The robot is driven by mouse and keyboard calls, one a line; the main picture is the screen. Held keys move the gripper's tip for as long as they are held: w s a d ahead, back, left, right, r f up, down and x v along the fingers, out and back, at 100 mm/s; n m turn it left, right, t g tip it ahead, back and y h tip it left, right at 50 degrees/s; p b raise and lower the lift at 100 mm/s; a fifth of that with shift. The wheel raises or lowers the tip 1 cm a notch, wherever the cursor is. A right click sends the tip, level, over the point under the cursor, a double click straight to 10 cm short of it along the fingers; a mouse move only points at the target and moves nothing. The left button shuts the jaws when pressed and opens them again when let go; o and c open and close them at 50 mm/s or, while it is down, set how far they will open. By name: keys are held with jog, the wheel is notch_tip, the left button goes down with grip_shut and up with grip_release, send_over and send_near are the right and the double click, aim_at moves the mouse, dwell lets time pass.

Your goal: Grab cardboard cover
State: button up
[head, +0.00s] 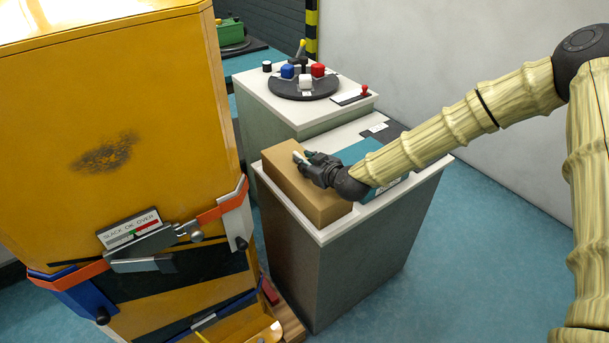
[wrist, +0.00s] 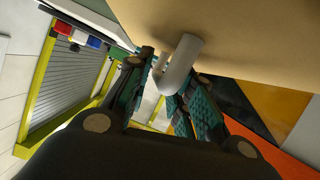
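The cardboard cover (head: 290,189) is a plain tan box shape on the near left part of a white-topped cabinet. Its tan surface (wrist: 250,35) fills the upper right of the wrist view. A pale curved handle (wrist: 183,62) stands out from it. My gripper (head: 301,157) is at the top of the cover in the head view. In the wrist view its two teal-padded fingers (wrist: 160,92) are apart, with the handle between their tips. A gap shows between the left finger and the handle. The right finger looks close to the handle; contact is unclear.
The white cabinet top (head: 337,230) also bears a teal panel (head: 358,152) behind my gripper. Another cabinet behind has a dark round plate (head: 303,87) with coloured knobs and a red lever (head: 365,91). A large yellow machine (head: 115,120) stands close at left. Blue floor is clear at right.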

grip_shut()
jog(key=shift+r, duration=0.1)
